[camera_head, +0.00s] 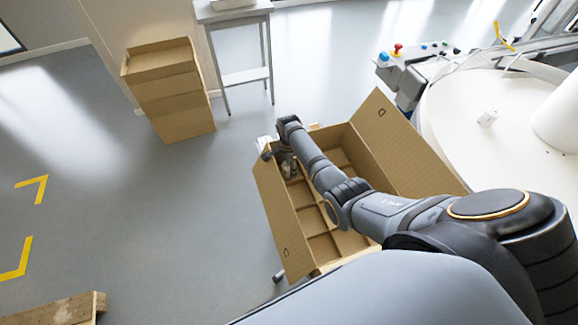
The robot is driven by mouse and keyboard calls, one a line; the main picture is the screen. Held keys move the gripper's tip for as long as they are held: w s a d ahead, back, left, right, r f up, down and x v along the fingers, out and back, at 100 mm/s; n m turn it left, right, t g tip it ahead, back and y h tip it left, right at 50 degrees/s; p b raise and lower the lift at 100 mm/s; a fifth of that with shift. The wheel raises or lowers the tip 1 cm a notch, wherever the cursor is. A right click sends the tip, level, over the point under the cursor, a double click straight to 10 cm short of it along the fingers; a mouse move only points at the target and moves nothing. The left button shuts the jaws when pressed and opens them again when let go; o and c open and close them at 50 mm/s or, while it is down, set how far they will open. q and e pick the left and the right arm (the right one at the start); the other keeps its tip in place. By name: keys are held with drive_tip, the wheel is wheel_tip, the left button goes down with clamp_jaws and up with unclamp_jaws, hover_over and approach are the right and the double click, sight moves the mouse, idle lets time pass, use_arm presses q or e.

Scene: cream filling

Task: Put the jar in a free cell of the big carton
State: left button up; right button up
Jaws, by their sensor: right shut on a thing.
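The big carton (384,150) stands open on the floor side of the scene, its flaps spread and its inside split into cells by cardboard dividers. My right arm reaches across it from the lower right. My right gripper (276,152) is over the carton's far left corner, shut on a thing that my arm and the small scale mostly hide. Small dark and pale jar-like shapes (287,169) show just below the gripper at that corner; I cannot tell which one is held. Cells in the near part look empty. My left gripper is not in view.
A round white table (460,135) at the right carries a small white item (487,118). A control panel with a red button (397,49) stands behind. Stacked cartons (170,90) and a grey stand (240,45) are at the back left.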

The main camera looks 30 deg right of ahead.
drive_tip(key=o, duration=1.3)
drive_tip(key=shift+c, duration=0.2)
wheel_tip(320, 180, up, 12)
